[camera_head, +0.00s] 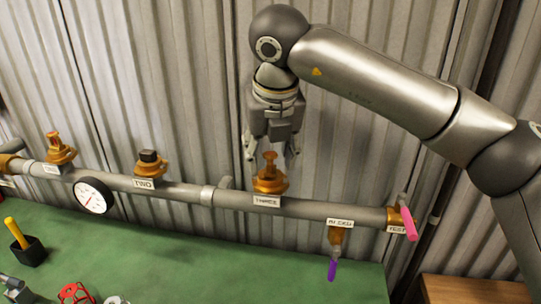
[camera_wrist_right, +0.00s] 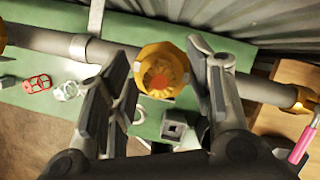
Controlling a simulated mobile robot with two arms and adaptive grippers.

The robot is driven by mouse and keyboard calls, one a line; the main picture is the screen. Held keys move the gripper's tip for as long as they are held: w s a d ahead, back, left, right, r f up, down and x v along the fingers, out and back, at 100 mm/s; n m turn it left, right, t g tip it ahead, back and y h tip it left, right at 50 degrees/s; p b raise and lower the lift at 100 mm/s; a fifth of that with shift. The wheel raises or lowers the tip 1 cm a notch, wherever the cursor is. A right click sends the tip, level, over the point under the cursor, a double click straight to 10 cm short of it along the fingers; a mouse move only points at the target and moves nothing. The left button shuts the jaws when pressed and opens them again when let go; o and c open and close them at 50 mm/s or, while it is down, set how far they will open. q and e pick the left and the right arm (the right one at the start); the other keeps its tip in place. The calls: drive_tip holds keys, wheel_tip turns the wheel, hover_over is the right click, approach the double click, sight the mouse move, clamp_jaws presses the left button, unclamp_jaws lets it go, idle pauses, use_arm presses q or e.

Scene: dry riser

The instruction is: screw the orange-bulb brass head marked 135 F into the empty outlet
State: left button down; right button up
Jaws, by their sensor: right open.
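A brass head with an orange centre (camera_head: 269,178) stands upright in the brass outlet above the label THREE (camera_head: 266,201). In the right wrist view the brass piece (camera_wrist_right: 160,71) shows from above, its orange middle between the fingers. Its 135 F marking is not readable. My right gripper (camera_head: 271,158) is open, pointing down just above and around the head; finger contact cannot be told. Outlet TWO (camera_head: 151,168) carries a dark square-topped plug. Outlet ONE (camera_head: 60,155) carries a brass head with an orange-brown top. No outlet looks clearly empty. My left gripper is not in view.
The grey pipe (camera_head: 190,191) runs before a corrugated wall. It bears a round gauge (camera_head: 93,195), a pink-handled valve (camera_head: 408,222) and a purple-handled drain (camera_head: 332,268). The green bench (camera_head: 190,265) holds a black cup with a yellow handle (camera_head: 27,250) and a red handwheel (camera_head: 75,293).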

drive_tip(key=shift+n+y, duration=0.3)
drive_tip(key=shift+n, duration=0.4)
drive_tip(key=n+y+p, duration=0.1)
drive_tip(key=n, duration=0.3)
drive_tip(key=shift+g, duration=0.4)
